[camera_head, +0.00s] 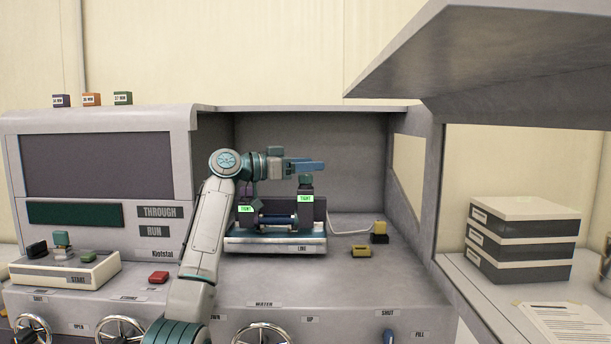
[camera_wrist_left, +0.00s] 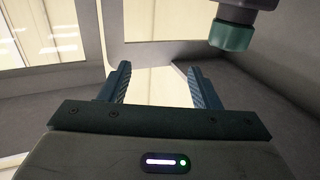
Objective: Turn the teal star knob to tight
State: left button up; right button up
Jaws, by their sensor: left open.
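A teal knob (camera_head: 306,181) sits on top of the right dark post of the fixture (camera_head: 276,241) in the open chamber. A green-lit label (camera_head: 305,198) under this knob reads TIGHT. The left post carries a similar lit TIGHT label (camera_head: 246,209); its top is partly hidden by my arm. My left gripper (camera_head: 308,164) is level above the fixture, fingers pointing right, just above the right knob. In the left wrist view my left gripper (camera_wrist_left: 158,85) is open with nothing between its fingers. A teal knob (camera_wrist_left: 232,37) shows at upper right there, outside the fingers. My right gripper is not in view.
The raised hood (camera_head: 490,60) hangs at upper right. The chamber's right wall (camera_head: 410,185) has a window. A small yellow block (camera_head: 361,251) and a yellow plug (camera_head: 379,228) lie right of the fixture. A control box (camera_head: 65,270) stands at left.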

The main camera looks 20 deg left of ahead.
pick_arm(q)
jog(key=s+d+b, duration=0.2)
jog(key=s, duration=0.7)
jog(key=shift+d+r, duration=0.25)
jog(key=shift+r, duration=0.15)
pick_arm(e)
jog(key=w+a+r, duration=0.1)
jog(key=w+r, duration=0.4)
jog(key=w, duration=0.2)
